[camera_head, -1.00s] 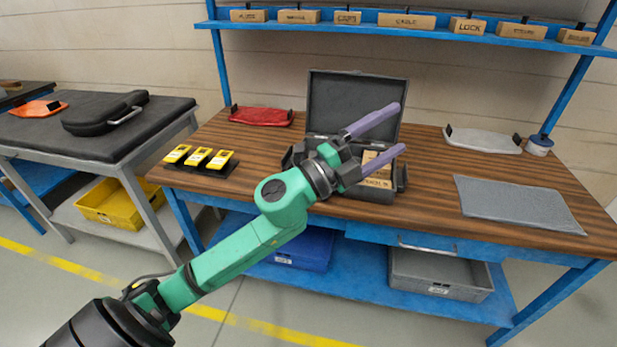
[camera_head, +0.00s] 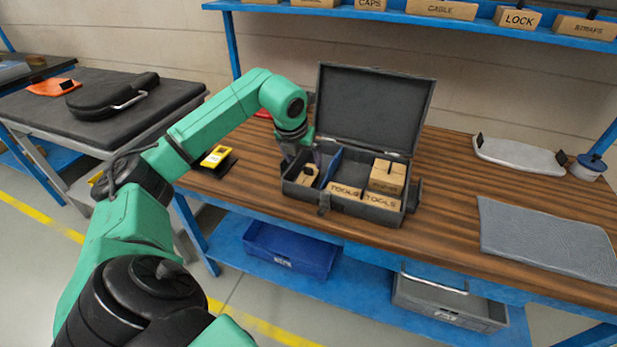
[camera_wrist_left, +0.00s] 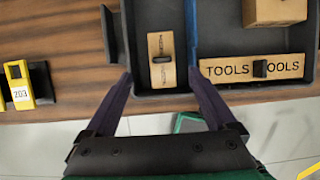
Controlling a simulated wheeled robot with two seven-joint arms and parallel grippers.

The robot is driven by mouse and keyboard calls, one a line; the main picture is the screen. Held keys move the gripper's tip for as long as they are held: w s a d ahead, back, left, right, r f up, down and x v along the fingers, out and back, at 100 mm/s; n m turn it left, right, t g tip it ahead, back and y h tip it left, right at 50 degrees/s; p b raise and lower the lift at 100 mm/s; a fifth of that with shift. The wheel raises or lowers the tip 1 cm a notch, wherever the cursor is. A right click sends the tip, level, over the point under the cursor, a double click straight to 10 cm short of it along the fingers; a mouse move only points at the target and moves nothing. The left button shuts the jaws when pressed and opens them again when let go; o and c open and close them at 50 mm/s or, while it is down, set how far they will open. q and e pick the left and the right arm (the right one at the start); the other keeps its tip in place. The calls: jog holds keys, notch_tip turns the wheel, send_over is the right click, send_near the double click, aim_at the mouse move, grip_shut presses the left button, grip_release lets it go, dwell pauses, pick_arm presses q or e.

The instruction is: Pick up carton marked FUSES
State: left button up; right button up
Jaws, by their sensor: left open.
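An open grey case (camera_head: 325,197) stands on the wooden bench with its lid up. A small carton (camera_head: 308,175) lies in its left compartment; the wrist view shows it too (camera_wrist_left: 154,74), its sideways lettering too small to read surely. No label reads clearly as FUSES. My left gripper (camera_wrist_left: 159,75) is open above the case's front edge and points down, its purple fingers to either side of this carton and apart from it. The arm partly hides the gripper in the head view. My right gripper is out of view.
A blue divider (camera_head: 331,166) parts the case. TOOLS cartons (camera_head: 345,191) and a taller carton (camera_head: 387,178) lie right of it. A yellow device (camera_head: 215,156) lies to the left. Marked cartons, including LOCK (camera_head: 517,18), stand on the shelf above.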

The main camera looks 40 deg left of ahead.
aim_at(308, 168)
pick_arm(q)
jog(key=x, duration=0.3)
jog(key=p+x, duration=0.1)
jog(key=x, duration=0.2)
jog(key=shift+w+d+r, duration=0.1)
jog(key=shift+w+d, duration=0.05)
jog(key=shift+w, duration=0.1)
jog(key=shift+w+f+p, duration=0.1)
jog(key=shift+f+p, duration=0.2)
jog(key=shift+f, duration=0.05)
jog(key=shift+w+f, duration=0.1)
grip_shut()
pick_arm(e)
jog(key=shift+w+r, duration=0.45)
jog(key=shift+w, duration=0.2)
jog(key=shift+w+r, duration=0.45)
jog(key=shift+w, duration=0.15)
